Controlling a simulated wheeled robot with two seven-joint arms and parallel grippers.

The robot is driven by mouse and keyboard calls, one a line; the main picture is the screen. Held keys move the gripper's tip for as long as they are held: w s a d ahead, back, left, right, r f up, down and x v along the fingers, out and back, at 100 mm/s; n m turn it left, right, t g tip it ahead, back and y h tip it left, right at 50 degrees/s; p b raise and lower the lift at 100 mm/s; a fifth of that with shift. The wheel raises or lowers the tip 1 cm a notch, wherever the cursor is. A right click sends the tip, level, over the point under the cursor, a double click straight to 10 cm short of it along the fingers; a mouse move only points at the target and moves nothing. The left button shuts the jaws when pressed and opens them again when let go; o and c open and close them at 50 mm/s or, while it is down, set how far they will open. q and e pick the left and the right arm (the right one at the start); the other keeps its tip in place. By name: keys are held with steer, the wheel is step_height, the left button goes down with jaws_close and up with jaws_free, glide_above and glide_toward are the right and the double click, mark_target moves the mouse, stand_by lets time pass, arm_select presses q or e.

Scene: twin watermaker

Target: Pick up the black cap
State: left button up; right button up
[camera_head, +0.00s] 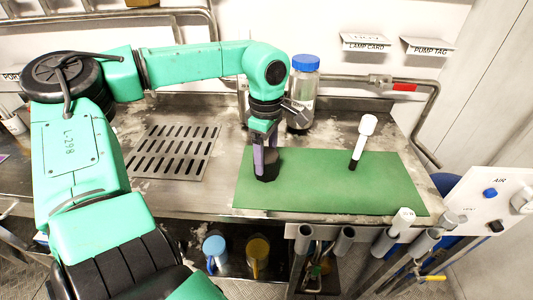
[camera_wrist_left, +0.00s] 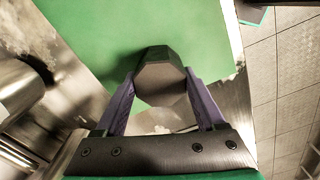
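The black cap (camera_head: 267,165) is a dark, faceted piece at the left part of the green mat (camera_head: 330,195). My left gripper (camera_head: 265,158) points down over it, with its purple fingers at the cap. In the left wrist view the cap (camera_wrist_left: 161,78) sits between the two fingertips (camera_wrist_left: 160,80), one on each side, with no clear gap. I cannot tell whether the cap touches the mat or is slightly above it. My right gripper is out of view.
A clear jar with a blue lid (camera_head: 304,90) stands behind the gripper. A white-headed piece with a black foot (camera_head: 362,140) stands on the mat to the right. A slotted drain plate (camera_head: 172,150) lies left.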

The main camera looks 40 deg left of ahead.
mark_target(266, 154)
arm_select(q)
steer(key=c, duration=0.6)
step_height(266, 154, up, 18)
steer(key=shift+r+p, duration=0.1)
steer(key=shift+p, duration=0.35)
